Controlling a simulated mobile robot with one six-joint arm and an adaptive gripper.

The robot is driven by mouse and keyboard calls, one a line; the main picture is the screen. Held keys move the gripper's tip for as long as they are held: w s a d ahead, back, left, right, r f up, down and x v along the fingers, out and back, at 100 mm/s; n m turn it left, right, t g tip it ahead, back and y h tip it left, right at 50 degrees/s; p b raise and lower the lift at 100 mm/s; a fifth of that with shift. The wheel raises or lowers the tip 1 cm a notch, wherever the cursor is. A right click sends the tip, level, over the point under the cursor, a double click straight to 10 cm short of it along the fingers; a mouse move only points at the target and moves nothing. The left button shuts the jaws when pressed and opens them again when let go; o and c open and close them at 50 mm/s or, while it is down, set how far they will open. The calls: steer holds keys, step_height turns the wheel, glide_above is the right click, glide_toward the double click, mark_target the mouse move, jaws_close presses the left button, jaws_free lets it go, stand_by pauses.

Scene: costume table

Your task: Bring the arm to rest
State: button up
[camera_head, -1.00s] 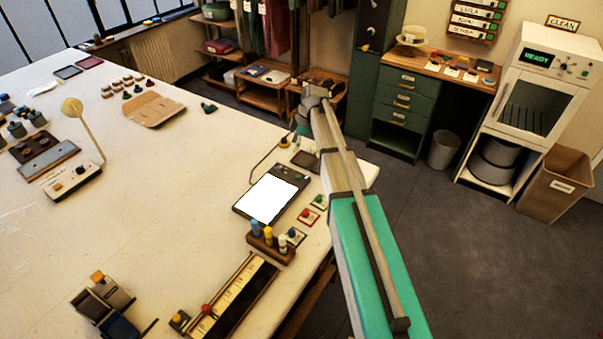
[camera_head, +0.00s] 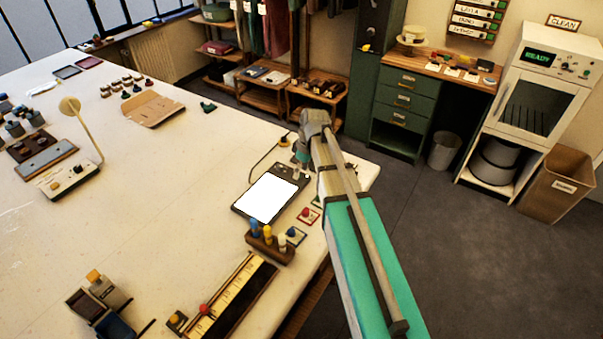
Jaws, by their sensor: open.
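My arm reaches in from the lower right, over the table's right edge. My gripper (camera_head: 301,168) is small in view, pointing down near the far right corner of a device with a bright white screen (camera_head: 268,197). It is open, and I see nothing held in it. I cannot tell whether its fingertips touch the device. My arm hides part of the table edge.
The white table (camera_head: 180,200) holds a lamp (camera_head: 72,106), a rack of coloured pegs (camera_head: 268,243), small tiles (camera_head: 308,216) and a long ruled tray (camera_head: 230,300). A green cabinet (camera_head: 403,105), a bin (camera_head: 445,151) and a white oven (camera_head: 540,100) stand beyond bare floor.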

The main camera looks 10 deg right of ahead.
steer(key=shift+s+f, duration=0.1)
steer(key=shift+s, duration=0.25)
stand_by(0.4)
steer(key=s+f+m+h+b, duration=0.2)
steer(key=s+m, duration=0.7)
steer(key=s, duration=0.7)
steer(key=shift+d+f+m+b, duration=0.3)
steer(key=shift+d+f+b, duration=0.05)
steer(key=shift+d+f, duration=0.15)
steer(key=shift+w, duration=0.1)
